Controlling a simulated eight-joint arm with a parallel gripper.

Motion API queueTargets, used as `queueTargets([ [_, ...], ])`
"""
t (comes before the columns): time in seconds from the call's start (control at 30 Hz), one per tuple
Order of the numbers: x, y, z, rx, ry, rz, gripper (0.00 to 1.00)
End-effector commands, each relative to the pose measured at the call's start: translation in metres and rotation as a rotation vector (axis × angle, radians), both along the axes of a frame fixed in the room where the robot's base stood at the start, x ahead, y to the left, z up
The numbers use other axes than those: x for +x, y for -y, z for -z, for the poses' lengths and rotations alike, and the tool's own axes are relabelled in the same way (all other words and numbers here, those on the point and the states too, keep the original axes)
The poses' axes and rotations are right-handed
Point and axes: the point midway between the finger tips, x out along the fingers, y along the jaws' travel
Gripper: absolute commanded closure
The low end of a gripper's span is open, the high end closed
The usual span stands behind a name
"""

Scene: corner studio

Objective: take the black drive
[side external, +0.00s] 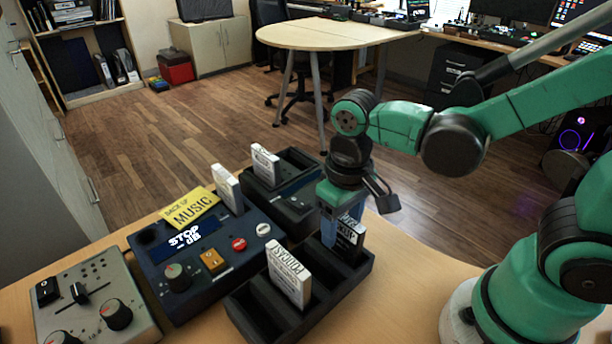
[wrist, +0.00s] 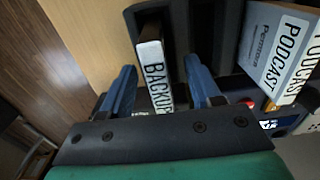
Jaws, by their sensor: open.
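The black drive (side external: 350,240) stands upright in a slot at the right end of the black rack (side external: 238,306). In the wrist view, the drive (wrist: 153,72) shows its white label strip, reading BACKUP, between my two blue fingers. My gripper (side external: 331,228) is open and low over the rack, with one finger on each side of the drive in the wrist view (wrist: 160,66). A gap shows on both sides, and no clear contact is visible. In the side view, my gripper covers part of the drive.
A white PODCAST drive (side external: 289,275) stands in the same rack. Behind are a dark blue console (side external: 205,262) holding a white drive (side external: 227,188), and a black unit with another white drive (side external: 265,163). A grey mixer (side external: 90,300) sits left.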

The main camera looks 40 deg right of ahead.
Motion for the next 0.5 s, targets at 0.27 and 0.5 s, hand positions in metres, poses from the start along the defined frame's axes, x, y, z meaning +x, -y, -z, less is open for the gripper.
queueTargets([
  [0.27,-0.0005,0.0002,0.0114,0.001,0.001,0.000,0.43],
  [0.5,-0.0006,0.0002,0.0115,0.001,0.001,0.000,0.49],
])
